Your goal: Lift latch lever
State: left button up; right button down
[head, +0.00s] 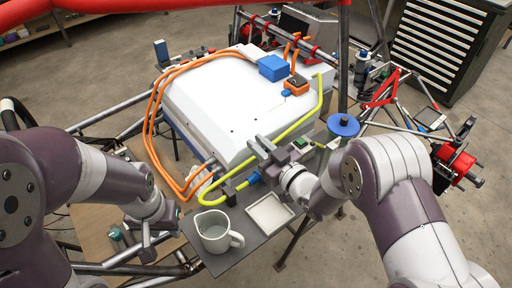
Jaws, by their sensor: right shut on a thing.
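A white battery-like box (225,95) sits in the tube chassis. A yellow cable (214,200) curves along its near edge, with a blue connector (255,178) close to my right gripper. My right gripper (262,147) is at the box's near right edge, shut on a small part that I take for the latch lever. The fingers hide most of that part, so I cannot tell its angle. My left gripper (146,240) hangs low on the left, pointing down and empty, away from the box; its finger gap is not clear.
A grey shelf (243,247) in front holds a white jug (215,232) and a shallow white tray (268,215). Orange cables (152,125) loop along the box's left. A blue disc-topped part (343,125) stands right of my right gripper. Chassis tubes surround the box.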

jog(key=shift+w+d+m, duration=0.1)
jog(key=shift+d+m, duration=0.05)
jog(key=shift+m, duration=0.15)
dwell(0.4)
jog(key=c, duration=1.2)
grip_release()
jog(key=shift+o, duration=0.2)
jog(key=shift+d, duration=0.1)
jog(key=b+v, duration=0.1)
jog(key=v, duration=1.1)
jog(key=shift+s+d, duration=0.15)
jog(key=shift+s, duration=0.1)
